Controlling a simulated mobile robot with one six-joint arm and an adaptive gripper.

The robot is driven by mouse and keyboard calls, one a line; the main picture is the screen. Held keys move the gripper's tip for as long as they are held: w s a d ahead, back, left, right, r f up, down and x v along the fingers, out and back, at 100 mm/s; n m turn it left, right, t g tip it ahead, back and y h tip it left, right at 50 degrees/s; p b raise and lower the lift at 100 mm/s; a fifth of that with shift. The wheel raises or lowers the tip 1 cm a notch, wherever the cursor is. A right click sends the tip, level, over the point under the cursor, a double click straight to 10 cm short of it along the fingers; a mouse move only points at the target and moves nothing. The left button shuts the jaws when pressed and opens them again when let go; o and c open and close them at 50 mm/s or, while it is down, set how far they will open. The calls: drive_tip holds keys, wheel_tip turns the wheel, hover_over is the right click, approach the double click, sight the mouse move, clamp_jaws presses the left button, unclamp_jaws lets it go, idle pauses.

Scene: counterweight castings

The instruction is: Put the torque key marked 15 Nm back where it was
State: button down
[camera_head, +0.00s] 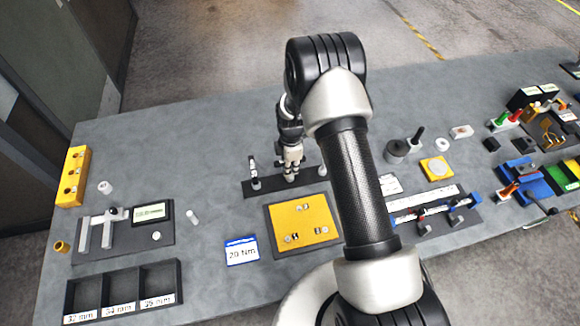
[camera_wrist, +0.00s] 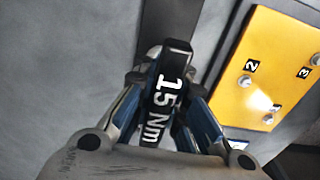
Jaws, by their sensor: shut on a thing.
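My gripper (camera_head: 291,172) is shut on the torque key marked 15 Nm (camera_wrist: 166,100). In the wrist view the key's black body with white lettering sits between my fingers, its top end over the dark strip. In the head view my gripper hides most of the key. My gripper is over a long dark rack (camera_head: 312,181) on the table, which also shows in the wrist view (camera_wrist: 162,25). Another upright key (camera_head: 252,167) stands at the rack's left end. I cannot tell whether the held key touches the rack.
A yellow plate (camera_head: 287,220) with numbered bolts lies in front of the rack. A 20 Nm card (camera_head: 242,251) lies to its left. A caliper stand (camera_head: 92,247) and an open black bin (camera_head: 122,269) are at front left. My arm hides part of the table.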

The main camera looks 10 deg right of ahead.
drive_tip(key=shift+f, duration=0.15)
drive_tip(key=c, duration=1.6)
unclamp_jaws()
drive_tip(key=shift+w+r, duration=0.1)
drive_tip(key=shift+r, duration=0.4)
wheel_tip(320, 180, up, 11)
drive_tip(key=shift+d+r, duration=0.1)
drive_tip(key=shift+r, duration=0.1)
